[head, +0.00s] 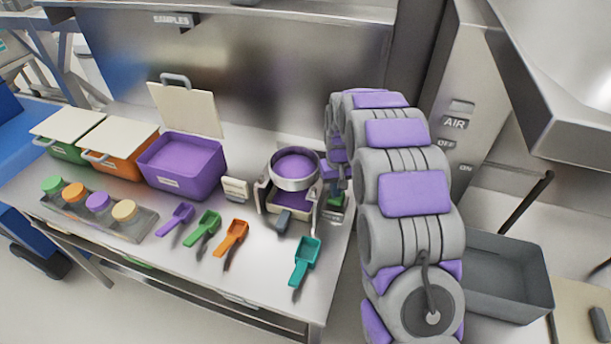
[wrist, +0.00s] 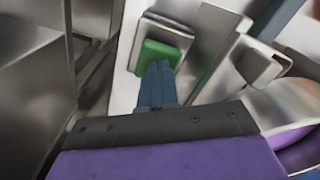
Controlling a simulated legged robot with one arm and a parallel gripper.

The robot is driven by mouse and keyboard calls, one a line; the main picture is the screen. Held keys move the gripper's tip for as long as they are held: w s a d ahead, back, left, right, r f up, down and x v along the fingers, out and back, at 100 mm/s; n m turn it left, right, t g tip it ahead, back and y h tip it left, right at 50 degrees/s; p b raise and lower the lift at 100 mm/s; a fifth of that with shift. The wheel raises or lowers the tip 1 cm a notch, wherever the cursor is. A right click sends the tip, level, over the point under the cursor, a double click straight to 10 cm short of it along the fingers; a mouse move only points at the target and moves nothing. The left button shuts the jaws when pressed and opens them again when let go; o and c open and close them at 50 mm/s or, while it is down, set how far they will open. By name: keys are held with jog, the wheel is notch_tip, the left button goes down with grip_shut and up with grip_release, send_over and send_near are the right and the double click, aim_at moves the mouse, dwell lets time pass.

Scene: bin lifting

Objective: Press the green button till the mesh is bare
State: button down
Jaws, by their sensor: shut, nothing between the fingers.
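The green button (wrist: 160,54) sits on a small light box in the wrist view. My gripper (wrist: 160,68) is shut and empty, its blue fingertips overlapping the near part of the button. I cannot tell whether they touch it. In the head view, a bit of the green button (head: 335,199) shows beside my arm, which hides much of that area. The round metal sieve (head: 293,184) stands left of it, and purple powder (head: 294,163) covers the visible inside, hiding the mesh. Purple also shows in a tray (head: 284,208) under the ring.
An open purple bin (head: 184,187), closed orange bin (head: 129,164) and closed green bin (head: 72,151) stand left. Several coloured scoops (head: 235,236) lie along the front, beside a rack of jars (head: 120,225). A grey bin (head: 500,308) is right of my arm.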

jog(key=shift+d+f, duration=0.15)
jog(key=shift+f, duration=0.3)
jog(key=shift+d+r+p, duration=0.1)
jog(key=shift+r+p, duration=0.3)
jog(key=shift+r, duration=0.25)
jog(key=shift+f, duration=0.15)
jog(key=shift+f, duration=0.5)
jog(key=shift+r+p, duration=0.35)
jog(key=shift+r, duration=0.3)
jog(key=shift+f, duration=0.1)
